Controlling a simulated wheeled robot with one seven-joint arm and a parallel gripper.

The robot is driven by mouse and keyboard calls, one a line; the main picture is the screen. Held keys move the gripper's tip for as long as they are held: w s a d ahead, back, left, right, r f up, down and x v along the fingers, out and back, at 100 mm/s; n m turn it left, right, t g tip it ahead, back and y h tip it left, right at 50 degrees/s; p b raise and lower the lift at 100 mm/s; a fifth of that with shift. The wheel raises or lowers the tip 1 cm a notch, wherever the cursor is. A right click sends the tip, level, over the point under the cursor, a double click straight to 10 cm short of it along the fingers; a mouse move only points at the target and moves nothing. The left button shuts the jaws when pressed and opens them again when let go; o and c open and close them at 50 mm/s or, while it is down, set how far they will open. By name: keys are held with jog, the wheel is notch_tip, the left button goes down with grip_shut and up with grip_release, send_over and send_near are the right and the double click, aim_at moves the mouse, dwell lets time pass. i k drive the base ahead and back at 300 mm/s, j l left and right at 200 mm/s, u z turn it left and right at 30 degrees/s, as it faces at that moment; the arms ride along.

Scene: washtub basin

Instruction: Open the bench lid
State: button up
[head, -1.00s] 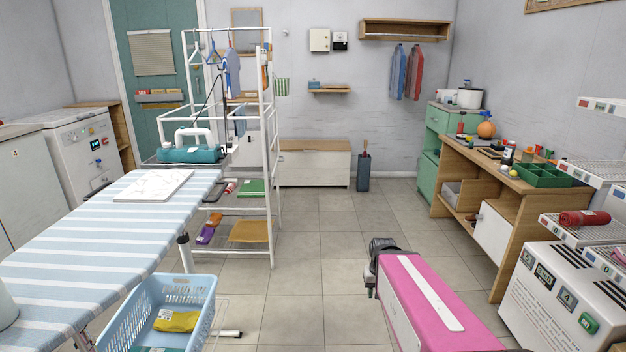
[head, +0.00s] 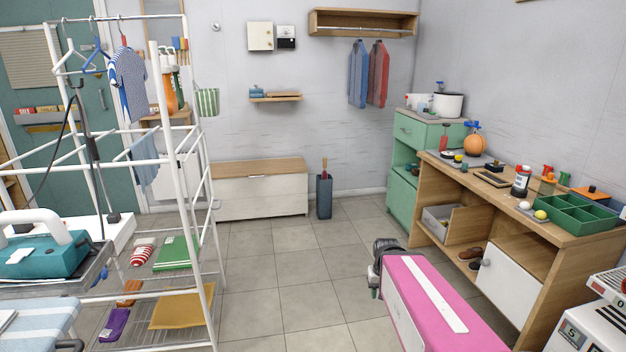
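A low bench (head: 262,196) with a white front and a flat wooden lid (head: 258,168) stands against the back wall, left of centre. The lid looks closed, lying level on top. A white post of the rack stands just in front of the bench's left end. My pink and grey arm (head: 430,300) is at the lower right, well short of the bench across open floor. The dark end of it (head: 384,262) shows, but the fingers cannot be made out.
A white drying rack (head: 205,245) with clothes and shelves stands at left, beside the ironing board (head: 40,320). A wooden workbench (head: 520,200) and green cabinet (head: 405,160) line the right. A dark bin (head: 324,197) stands right of the bench. The middle floor (head: 290,270) is clear.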

aim_at(256, 168)
jog(key=i+u, duration=0.15)
jog(key=i, duration=0.45)
jog(key=i+u, duration=0.15)
jog(key=i, duration=0.45)
jog(key=i+l+u, duration=0.2)
jog(key=i, duration=0.4)
jog(key=i+u, duration=0.25)
jog(key=i, duration=0.6)
jog(key=i+u, duration=0.3)
jog(key=i, duration=0.6)
